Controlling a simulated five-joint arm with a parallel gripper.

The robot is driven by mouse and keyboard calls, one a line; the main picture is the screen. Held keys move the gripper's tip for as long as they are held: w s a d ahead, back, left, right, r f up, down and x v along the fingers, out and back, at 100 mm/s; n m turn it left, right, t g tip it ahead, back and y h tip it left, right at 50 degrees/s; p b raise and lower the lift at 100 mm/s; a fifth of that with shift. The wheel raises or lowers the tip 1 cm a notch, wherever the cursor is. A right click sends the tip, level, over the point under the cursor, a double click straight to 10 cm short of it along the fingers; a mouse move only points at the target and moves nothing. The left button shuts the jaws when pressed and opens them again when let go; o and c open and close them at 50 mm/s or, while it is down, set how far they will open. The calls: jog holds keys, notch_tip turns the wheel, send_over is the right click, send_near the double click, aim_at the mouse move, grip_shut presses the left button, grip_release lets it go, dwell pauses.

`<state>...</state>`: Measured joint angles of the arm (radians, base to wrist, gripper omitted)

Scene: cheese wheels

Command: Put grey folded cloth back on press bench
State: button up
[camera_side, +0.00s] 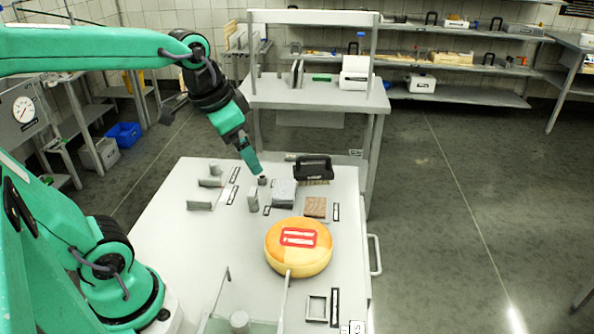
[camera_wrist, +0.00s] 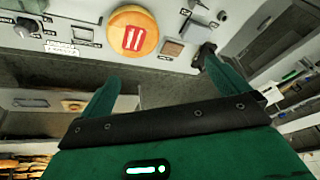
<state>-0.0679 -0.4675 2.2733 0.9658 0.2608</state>
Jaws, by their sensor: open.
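A grey, flat, folded-looking piece (camera_side: 283,188), which seems to be the cloth, lies on the white bench (camera_side: 185,240) among small items. In the wrist view a grey patch (camera_wrist: 192,27) beside the brown square may be the same cloth; I cannot be sure. My gripper (camera_side: 257,168) points down above the bench, to the left of the cloth, apart from it as far as I can tell. In the wrist view my gripper (camera_wrist: 160,66) shows its two green fingers spread wide, with nothing held between them.
An orange cheese wheel (camera_side: 298,256) with a red mark sits nearer the front. A black-handled tool (camera_side: 313,167) stands just right of the cloth, with a brown square (camera_side: 315,207) in front. A small upright grey block (camera_side: 253,199) stands to the left. A back table (camera_side: 300,97) adjoins.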

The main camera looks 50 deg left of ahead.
jog(key=s+d+f+n+t, duration=0.1)
jog(key=s+d+f+n, duration=0.1)
jog(key=s, duration=0.3)
jog(key=shift+s, duration=0.4)
dwell(0.9)
